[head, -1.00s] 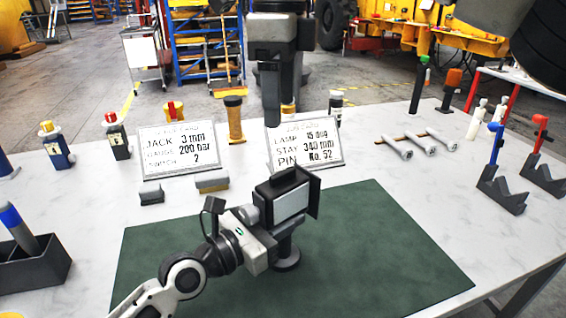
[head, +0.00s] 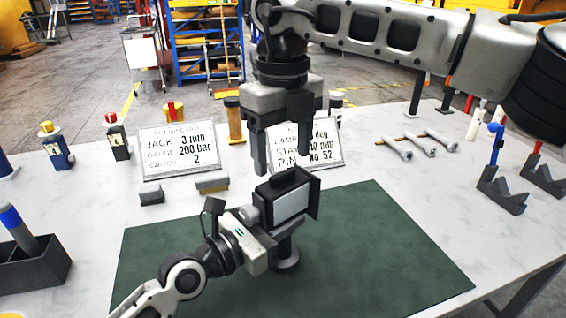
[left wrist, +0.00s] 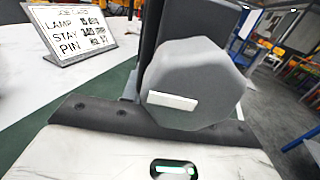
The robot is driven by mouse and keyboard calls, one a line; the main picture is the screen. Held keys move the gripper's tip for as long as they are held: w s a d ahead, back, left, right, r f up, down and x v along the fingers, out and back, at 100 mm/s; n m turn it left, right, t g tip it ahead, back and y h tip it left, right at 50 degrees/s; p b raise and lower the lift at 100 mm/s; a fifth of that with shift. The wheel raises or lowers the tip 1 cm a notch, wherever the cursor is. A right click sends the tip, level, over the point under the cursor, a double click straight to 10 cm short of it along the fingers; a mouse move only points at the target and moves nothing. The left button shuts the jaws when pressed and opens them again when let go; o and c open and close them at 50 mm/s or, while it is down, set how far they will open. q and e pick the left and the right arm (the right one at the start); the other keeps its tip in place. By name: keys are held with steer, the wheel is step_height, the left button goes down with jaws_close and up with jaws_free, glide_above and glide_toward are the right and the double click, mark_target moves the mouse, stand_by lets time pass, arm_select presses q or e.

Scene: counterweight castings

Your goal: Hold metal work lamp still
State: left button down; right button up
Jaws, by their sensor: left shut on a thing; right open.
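The metal work lamp (head: 292,204) stands upright on the green mat (head: 365,235), with a dark housing, a pale panel and a round base. My left gripper (head: 270,232) reaches in from the lower left and is shut on the lamp below its head. In the left wrist view a grey faceted part of the lamp (left wrist: 195,80) fills the middle, close to the gripper; the fingertips are hidden there. My right gripper (head: 282,150) is open and empty, pointing down above and behind the lamp, its fingers apart from it.
Two cards (head: 180,150) with printed text stand behind the mat, the right one (head: 322,155) partly hidden by my right gripper. Bottles (head: 117,137) and small blocks (head: 211,182) are at left, a dark holder (head: 35,262) at front left. Grey V-shaped stands (head: 502,190) are at right.

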mark_target(286, 184)
steer(key=shift+f, duration=1.45)
steer(key=c, duration=1)
steer(key=shift+s+d+f+t+y, duration=0.1)
steer(key=shift+s+d+t+y, duration=0.5)
steer(key=shift+t+y, duration=0.45)
arm_select(q)
steer(key=shift+f, duration=0.1)
arm_select(e)
steer(key=o, duration=1)
steer(key=v, duration=1.2)
